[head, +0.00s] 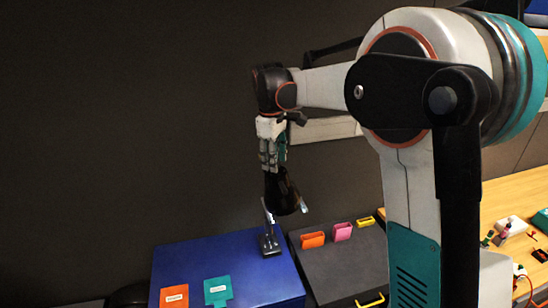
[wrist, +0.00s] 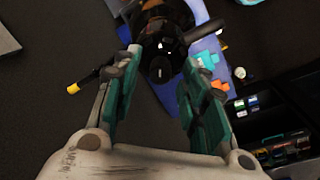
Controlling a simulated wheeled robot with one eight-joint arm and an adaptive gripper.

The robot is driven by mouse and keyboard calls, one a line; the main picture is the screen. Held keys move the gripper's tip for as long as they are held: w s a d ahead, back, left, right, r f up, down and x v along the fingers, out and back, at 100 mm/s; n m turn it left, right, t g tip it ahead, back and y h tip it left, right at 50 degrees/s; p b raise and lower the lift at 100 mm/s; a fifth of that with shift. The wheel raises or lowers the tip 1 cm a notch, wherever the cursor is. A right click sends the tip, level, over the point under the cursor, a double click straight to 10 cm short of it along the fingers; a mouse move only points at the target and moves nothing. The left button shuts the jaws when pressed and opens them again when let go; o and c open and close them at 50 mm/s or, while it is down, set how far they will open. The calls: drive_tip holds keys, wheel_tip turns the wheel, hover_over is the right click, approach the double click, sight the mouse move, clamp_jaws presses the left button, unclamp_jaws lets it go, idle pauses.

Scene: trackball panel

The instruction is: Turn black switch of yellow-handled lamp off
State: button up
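A black lamp (head: 284,192) with a dark shade stands on a blue surface, its slim stand and base (head: 269,243) near the back edge. In the wrist view the black lamp body (wrist: 168,25) is at the top, with a rounded black knob-like part (wrist: 160,68) facing me. A black rod with a yellow tip (wrist: 73,88) sticks out to the left; a black rod with a pale tip (wrist: 206,29) sticks out to the right. My gripper (head: 268,168) points down just above the lamp. In the wrist view my gripper (wrist: 162,60) is open, fingers either side of the knob-like part; contact is unclear.
The blue surface (head: 250,285) carries an orange card (head: 174,297) and a teal card (head: 218,290). A dark panel (head: 335,268) beside it holds orange (head: 312,240), pink (head: 342,232) and yellow (head: 365,221) pieces. A wooden table (head: 510,195) with small items is at right.

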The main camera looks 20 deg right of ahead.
clamp_jaws()
drive_tip(key=shift+m, duration=0.4)
drive_tip(key=m+b, duration=0.1)
drive_tip(key=m, duration=0.1)
drive_tip(key=m+b, duration=0.1)
drive_tip(key=m, duration=0.2)
drive_tip(key=shift+t+h, duration=0.3)
drive_tip(key=m+b, duration=0.1)
drive_tip(key=m, duration=0.5)
drive_tip(key=shift+a+h, duration=0.1)
drive_tip(key=shift+h, duration=0.3)
